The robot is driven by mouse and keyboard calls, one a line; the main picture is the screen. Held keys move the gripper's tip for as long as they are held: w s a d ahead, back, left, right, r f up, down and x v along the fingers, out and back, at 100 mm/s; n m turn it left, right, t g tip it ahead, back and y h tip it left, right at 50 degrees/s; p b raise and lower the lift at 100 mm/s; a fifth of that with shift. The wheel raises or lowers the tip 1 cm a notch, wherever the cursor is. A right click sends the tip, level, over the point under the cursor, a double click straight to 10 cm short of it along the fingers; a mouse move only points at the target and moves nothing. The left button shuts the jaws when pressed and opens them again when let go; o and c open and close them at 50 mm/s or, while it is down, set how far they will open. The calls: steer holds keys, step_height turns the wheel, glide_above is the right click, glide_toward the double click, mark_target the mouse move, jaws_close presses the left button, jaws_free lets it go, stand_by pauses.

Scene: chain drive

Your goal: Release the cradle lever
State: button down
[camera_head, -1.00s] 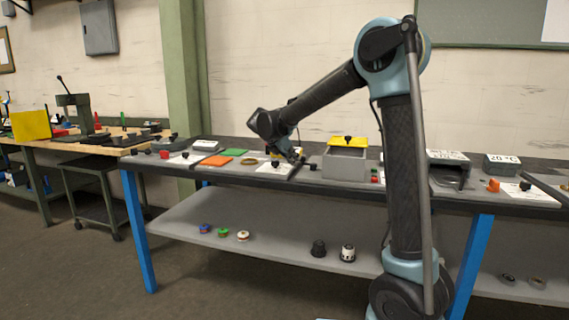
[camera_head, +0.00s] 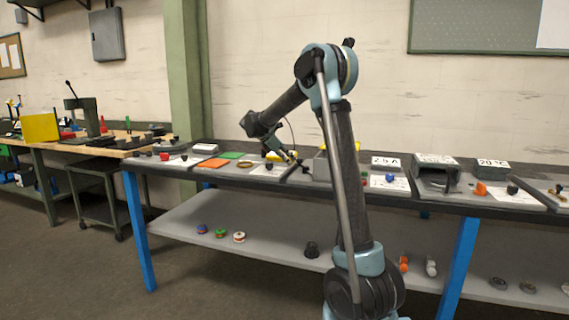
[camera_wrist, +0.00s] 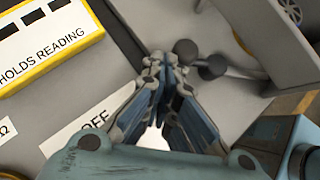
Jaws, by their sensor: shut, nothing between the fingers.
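My gripper (camera_wrist: 166,62) is shut and empty in the wrist view. Its fingertips point at dark round knobs (camera_wrist: 212,68) on a short bar, which look like the lever. The fingertips are close to the left knob (camera_wrist: 186,48); I cannot tell whether they touch it. A grey bracket-like housing (camera_wrist: 255,40) with a toothed or spoked wheel (camera_wrist: 290,10) stands beside the knobs, at upper right. In the head view my gripper (camera_head: 296,160) is low over the bench, and the lever is too small to tell its position.
A yellow-edged box marked "HOLDS READING" (camera_wrist: 50,40) and a white "OFF" label (camera_wrist: 90,118) lie left of the fingers. In the head view the grey bench (camera_head: 215,177) holds an orange plate (camera_head: 213,163), a brass ring (camera_head: 245,165) and a grey hood (camera_head: 437,175).

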steer(key=shift+w+d, duration=0.4)
steer(key=shift+w, duration=0.05)
steer(key=shift+a, duration=0.1)
stand_by(1.7)
steer(key=shift+a, duration=0.3)
steer(key=a, duration=0.4)
steer(key=shift+s+r, duration=0.35)
steer(key=v, duration=0.5)
steer(key=w+v, duration=0.1)
steer(key=v, duration=0.1)
steer(key=shift+a+r, duration=0.1)
steer(key=shift+a, duration=0.25)
steer(key=shift+a+r, duration=0.45)
steer(key=shift+r, duration=0.05)
